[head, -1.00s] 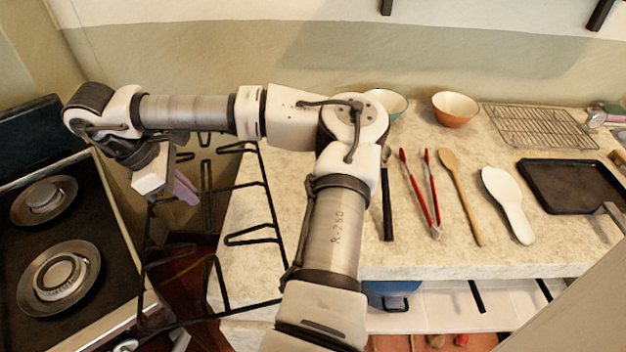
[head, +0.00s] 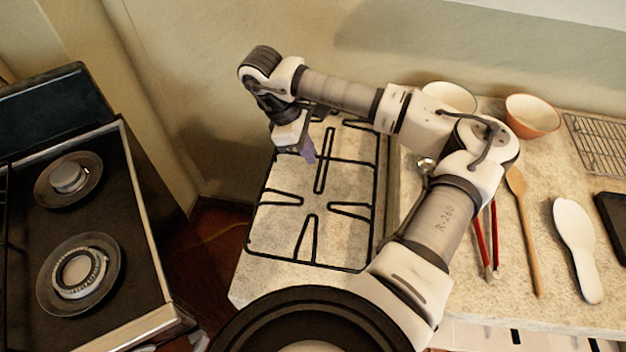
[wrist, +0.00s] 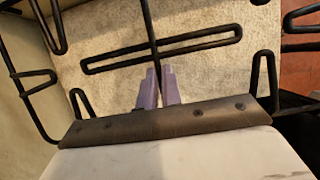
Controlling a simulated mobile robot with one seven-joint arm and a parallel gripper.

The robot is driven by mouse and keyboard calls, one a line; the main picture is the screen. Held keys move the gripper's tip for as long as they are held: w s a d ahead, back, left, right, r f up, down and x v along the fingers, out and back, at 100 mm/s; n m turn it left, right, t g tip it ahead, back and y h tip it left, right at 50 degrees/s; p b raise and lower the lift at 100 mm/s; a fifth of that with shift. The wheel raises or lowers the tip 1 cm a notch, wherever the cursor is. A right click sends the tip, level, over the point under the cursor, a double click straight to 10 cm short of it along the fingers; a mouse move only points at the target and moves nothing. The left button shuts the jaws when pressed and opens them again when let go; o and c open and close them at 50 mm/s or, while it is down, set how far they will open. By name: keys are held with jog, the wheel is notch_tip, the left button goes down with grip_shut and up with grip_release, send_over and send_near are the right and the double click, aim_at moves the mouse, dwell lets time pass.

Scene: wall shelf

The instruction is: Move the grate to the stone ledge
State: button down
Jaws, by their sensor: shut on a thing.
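The grate (head: 322,168), a black wire frame with inward prongs, is over the left end of the pale stone ledge (head: 262,282) in the head view. Its right side runs close to the seam in the stone. My gripper (head: 309,156) is at the grate's far left part, its purple fingers pointing down. In the wrist view the fingers (wrist: 159,73) are shut on a bar of the grate (wrist: 149,22), with stone behind it. I cannot tell whether the grate touches the stone or hangs just above it.
The stove (head: 130,200) with two bare burners is at the left, across a floor gap (head: 215,235). A wall stands behind.

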notch_tip(320, 180, down, 12)
jog(key=p, duration=0.2)
jog(key=shift+f+p, duration=0.25)
jog(key=shift+p, duration=0.15)
jog(key=c, duration=2)
grip_release()
jog(key=o, duration=0.4)
jog(key=b+v, duration=0.4)
jog(key=v, duration=0.6)
jog(key=shift+a+r, duration=0.15)
jog(key=shift+r, duration=0.2)
jog(key=shift+a+r, duration=0.25)
jog(key=shift+r, duration=0.4)
